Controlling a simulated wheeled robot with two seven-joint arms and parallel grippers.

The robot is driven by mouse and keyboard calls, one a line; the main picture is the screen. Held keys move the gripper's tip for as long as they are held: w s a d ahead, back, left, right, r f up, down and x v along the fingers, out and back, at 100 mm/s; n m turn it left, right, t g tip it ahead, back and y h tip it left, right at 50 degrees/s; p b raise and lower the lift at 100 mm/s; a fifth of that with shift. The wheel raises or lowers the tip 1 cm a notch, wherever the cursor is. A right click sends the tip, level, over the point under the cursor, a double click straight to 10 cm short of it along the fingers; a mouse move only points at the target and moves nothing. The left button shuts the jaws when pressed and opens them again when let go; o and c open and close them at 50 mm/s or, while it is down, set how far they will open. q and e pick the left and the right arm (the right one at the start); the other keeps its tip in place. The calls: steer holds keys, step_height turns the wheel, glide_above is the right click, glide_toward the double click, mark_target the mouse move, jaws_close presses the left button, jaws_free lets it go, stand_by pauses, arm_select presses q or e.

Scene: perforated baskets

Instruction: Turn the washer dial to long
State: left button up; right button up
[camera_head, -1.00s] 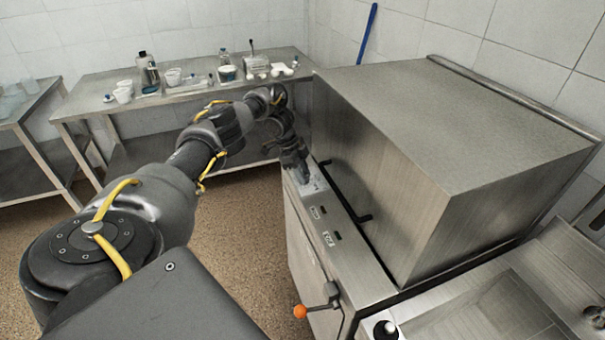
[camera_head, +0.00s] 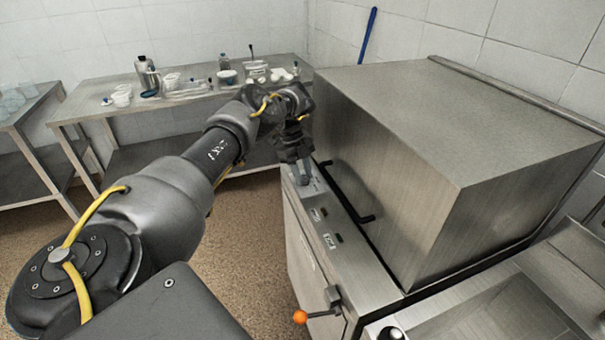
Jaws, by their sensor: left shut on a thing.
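The washer (camera_head: 470,150) is a large steel box on the right, with a lower front part and a narrow control ledge (camera_head: 330,238) along its top. My left gripper (camera_head: 303,180) points down at the far end of this ledge. It is shut on a small grey piece there, which appears to be the dial (camera_head: 306,187). The gripper hides much of the dial, and its marks are too small to read. My right gripper is not in view.
A black bar handle (camera_head: 345,195) runs along the hood beside the ledge. An orange-knobbed lever (camera_head: 300,316) sticks out from the washer front. A steel table (camera_head: 185,105) with cups and bottles stands at the back. Open floor lies left of the washer.

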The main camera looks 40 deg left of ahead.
arm_select(q)
steer(key=shift+d+m+g+p, duration=0.1)
steer(key=shift+m+g+p, duration=0.2)
steer(key=shift+m+p, duration=0.5)
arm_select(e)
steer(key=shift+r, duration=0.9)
arm_select(q)
steer(key=shift+f, duration=0.1)
steer(key=o, duration=1)
steer(key=shift+w, duration=0.1)
